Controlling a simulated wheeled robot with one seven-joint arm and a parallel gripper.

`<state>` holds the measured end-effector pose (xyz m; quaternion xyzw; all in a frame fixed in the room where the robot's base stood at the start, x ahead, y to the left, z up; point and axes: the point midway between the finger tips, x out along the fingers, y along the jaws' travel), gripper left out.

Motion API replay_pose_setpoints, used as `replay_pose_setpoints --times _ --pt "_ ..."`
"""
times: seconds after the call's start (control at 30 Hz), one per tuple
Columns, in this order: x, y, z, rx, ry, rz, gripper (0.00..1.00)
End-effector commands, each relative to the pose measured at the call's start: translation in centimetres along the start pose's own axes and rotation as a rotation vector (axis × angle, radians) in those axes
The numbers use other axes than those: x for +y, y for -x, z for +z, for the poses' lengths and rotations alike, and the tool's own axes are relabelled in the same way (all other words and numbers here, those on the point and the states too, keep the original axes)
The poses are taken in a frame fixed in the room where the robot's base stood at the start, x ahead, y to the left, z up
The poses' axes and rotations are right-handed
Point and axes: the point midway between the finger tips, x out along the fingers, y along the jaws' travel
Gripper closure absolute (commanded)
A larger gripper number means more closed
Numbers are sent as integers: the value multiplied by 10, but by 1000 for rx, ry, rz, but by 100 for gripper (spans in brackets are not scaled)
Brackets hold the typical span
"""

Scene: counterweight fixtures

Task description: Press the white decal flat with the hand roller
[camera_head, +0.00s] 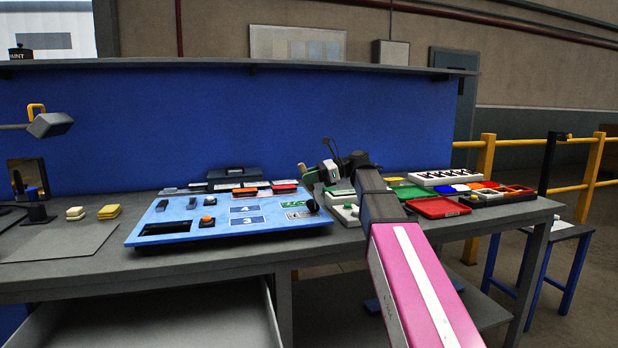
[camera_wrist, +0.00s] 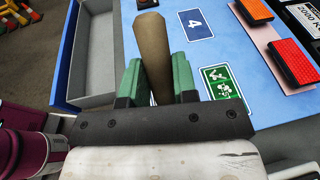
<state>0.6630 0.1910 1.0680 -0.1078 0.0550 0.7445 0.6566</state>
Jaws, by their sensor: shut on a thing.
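My gripper (camera_wrist: 158,82), with green fingers, is shut on a brown rounded handle (camera_wrist: 155,45), which I take to be the hand roller's. Its roller end is hidden in the wrist view. In the head view my gripper (camera_head: 318,173) is above the right end of the blue panel (camera_head: 185,231). A small dark round thing (camera_head: 312,206) shows below it; I cannot tell if it is part of the roller. A whitish decal with dark marks (camera_head: 300,214) lies on the panel's right part. Whether it is flat is too small to tell.
A green decal (camera_wrist: 222,86) and a blue "4" decal (camera_wrist: 195,23) are on the panel. Red trays (camera_head: 438,207) and a white rack (camera_head: 444,177) are at right. A grey mat (camera_head: 60,243) lies at left.

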Motion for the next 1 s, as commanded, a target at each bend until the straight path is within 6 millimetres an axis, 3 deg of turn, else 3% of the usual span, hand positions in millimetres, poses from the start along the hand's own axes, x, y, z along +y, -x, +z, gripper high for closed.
replay_pose_setpoints --times 1.0 --pt "0 -2 -7 0 0 0 97"
